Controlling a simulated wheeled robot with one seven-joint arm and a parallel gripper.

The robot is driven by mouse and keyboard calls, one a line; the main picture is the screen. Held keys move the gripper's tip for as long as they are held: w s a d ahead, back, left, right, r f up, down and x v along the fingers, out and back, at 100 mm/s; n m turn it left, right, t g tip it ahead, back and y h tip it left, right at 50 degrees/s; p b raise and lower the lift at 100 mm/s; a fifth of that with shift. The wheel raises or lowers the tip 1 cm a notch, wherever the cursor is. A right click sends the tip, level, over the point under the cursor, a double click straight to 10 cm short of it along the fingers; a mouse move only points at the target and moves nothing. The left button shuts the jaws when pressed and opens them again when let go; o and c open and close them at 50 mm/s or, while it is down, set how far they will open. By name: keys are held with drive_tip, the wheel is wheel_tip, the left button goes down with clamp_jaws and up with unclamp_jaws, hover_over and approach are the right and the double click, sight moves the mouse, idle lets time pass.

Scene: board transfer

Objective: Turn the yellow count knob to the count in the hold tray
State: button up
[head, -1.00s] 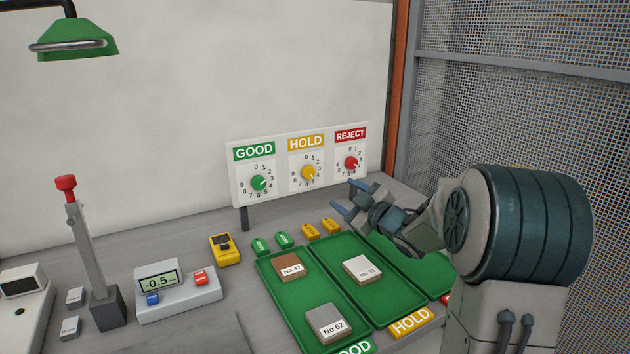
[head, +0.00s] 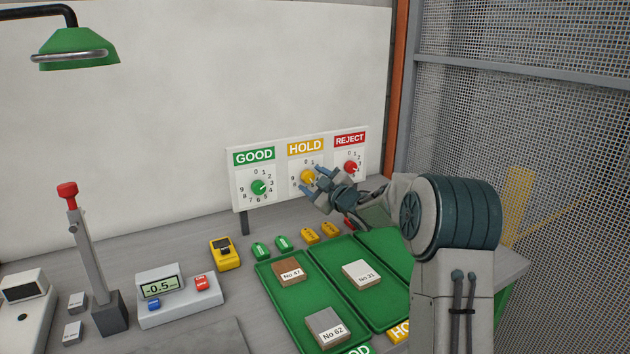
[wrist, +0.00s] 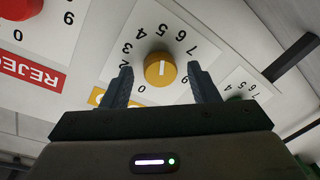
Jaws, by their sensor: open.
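The yellow count knob (head: 307,176) sits on the HOLD dial of the white count board (head: 241,187). In the wrist view the yellow knob (wrist: 160,69) lies between the fingers of my open gripper (wrist: 159,72), with a gap on each side. Its pale line seems to point toward about 4. In the head view my gripper (head: 311,183) is at the HOLD dial, its fingers partly covering the dial's numbers. The green hold tray (head: 376,308) shows one pale block, No 31 (head: 361,274); its right side is partly hidden by my arm.
The green GOOD knob (head: 258,187) and red REJECT knob (head: 350,167) flank the yellow one. The good tray (head: 292,318) holds blocks No 47 (head: 290,273) and No 62 (head: 325,327). Green and yellow tags lie behind the trays. A yellow device (head: 225,254) stands left of them.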

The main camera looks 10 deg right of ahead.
drive_tip(key=c, duration=1)
drive_tip(key=shift+o, duration=0.2)
